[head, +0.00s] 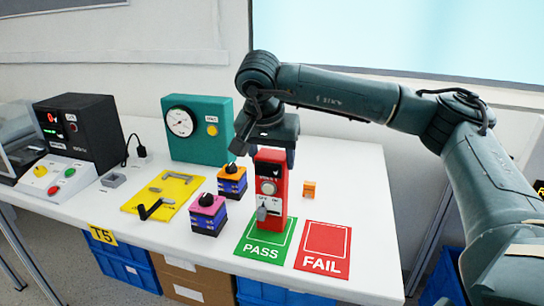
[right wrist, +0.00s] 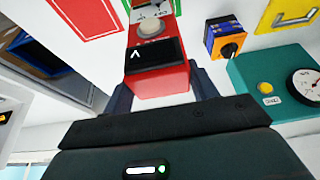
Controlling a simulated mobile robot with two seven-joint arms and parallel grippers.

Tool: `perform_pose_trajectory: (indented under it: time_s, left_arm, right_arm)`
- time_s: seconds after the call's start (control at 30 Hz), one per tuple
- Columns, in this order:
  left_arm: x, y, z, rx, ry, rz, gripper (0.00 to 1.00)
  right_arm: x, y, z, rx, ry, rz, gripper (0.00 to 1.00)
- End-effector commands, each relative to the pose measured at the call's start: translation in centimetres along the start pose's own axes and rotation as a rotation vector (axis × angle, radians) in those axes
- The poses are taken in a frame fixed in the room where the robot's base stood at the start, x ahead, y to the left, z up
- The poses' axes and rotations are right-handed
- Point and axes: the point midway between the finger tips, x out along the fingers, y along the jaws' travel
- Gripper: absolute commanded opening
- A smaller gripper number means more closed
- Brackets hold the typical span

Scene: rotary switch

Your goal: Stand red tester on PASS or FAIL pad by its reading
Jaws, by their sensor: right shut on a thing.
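The red tester (head: 279,203) is upright, with a dark display at its top, a round knob and a grey lever low on its front. Its reading is too small to make out; in the right wrist view the tester (right wrist: 160,82) shows a white mark on the display. My right gripper (head: 271,155) is shut on the tester's top from above. The tester's base overlaps the back of the green PASS pad (head: 263,251); I cannot tell whether it touches. The red FAIL pad (head: 323,264) lies bare to the right. My left gripper is not in view.
Two dark blocks with knobs, one pink-topped (head: 207,214) and one orange-topped (head: 232,181), stand left of the tester. A yellow plate (head: 165,187), a teal gauge box (head: 205,148) and a small orange block (head: 309,189) are on the white table (head: 352,185).

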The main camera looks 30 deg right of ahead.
Motion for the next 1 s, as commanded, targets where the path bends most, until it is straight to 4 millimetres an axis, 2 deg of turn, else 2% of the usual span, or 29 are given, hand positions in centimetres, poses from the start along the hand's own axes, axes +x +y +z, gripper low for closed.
perform_pose_trajectory:
  time_s: [0.17,0.2,0.43,0.77,0.87,1.0]
  left_arm:
    - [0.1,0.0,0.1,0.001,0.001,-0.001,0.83]
    - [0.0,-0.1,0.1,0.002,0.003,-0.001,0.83]
    - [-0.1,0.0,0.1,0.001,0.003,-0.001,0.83]
    - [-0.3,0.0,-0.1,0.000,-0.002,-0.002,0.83]
    - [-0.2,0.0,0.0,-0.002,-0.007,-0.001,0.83]
    - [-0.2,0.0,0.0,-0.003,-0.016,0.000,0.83]
  right_arm:
    - [0.2,0.0,0.1,0.000,0.001,-0.001,0.08]
    - [0.3,0.0,0.1,-0.001,0.000,0.000,0.59]
    - [0.2,0.0,0.1,-0.001,0.000,0.000,0.78]
    - [-0.2,0.0,-0.1,0.000,0.000,0.000,0.80]
    - [-1.3,-0.1,-0.1,-0.001,0.001,-0.001,0.80]
    - [-4.1,-0.1,-0.1,-0.002,0.002,-0.004,0.80]
